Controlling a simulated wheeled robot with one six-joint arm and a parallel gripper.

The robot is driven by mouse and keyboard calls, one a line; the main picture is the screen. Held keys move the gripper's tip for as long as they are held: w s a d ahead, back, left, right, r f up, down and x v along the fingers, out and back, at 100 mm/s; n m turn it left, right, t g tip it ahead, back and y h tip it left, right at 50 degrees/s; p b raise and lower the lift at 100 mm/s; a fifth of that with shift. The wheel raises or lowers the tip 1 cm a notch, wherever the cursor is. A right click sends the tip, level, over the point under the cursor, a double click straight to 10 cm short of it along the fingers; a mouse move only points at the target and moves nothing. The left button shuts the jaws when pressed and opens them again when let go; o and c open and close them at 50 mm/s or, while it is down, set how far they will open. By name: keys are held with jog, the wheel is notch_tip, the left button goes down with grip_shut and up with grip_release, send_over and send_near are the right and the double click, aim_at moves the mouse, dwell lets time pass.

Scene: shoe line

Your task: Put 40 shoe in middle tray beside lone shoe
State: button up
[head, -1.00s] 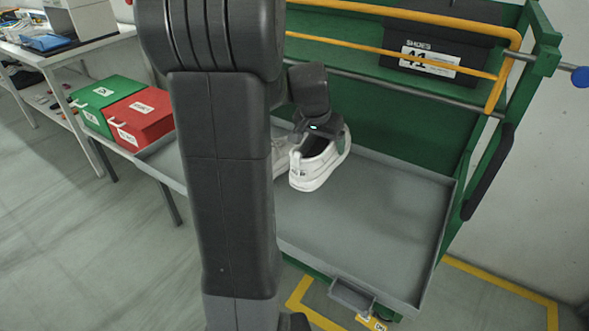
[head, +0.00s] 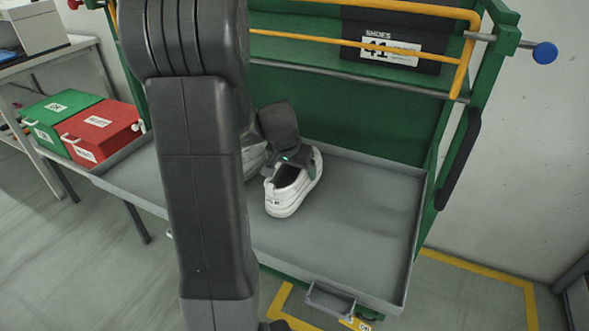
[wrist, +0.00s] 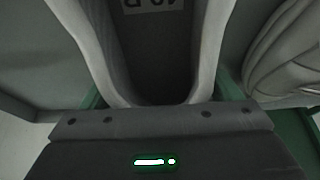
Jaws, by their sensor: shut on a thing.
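A white shoe (head: 284,199) with a dark inside is at my gripper (head: 292,165), over the grey tray (head: 360,215). My gripper is shut on this shoe; its fingertips are hard to make out. In the wrist view the shoe's opening (wrist: 150,60) fills the middle, with a label inside ending in "R" whose number I cannot read for sure. A second white shoe (head: 254,158) is just left of it, partly hidden behind my arm; part of it shows at the right of the wrist view (wrist: 285,65). I cannot tell whether the held shoe touches the tray floor.
A black box (head: 395,45) labelled SHOES 41 is behind yellow rails (head: 350,44) on the green rack above. Green (head: 55,115) and red (head: 100,130) boxes stand at the left. The tray's right side is clear.

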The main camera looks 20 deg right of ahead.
jog(key=shift+r, duration=0.1)
jog(key=shift+f, duration=0.2)
jog(key=o, duration=1.1)
jog(key=shift+r, duration=0.1)
jog(key=p+v, duration=0.2)
jog(key=v, duration=1)
jog(key=shift+r, duration=0.1)
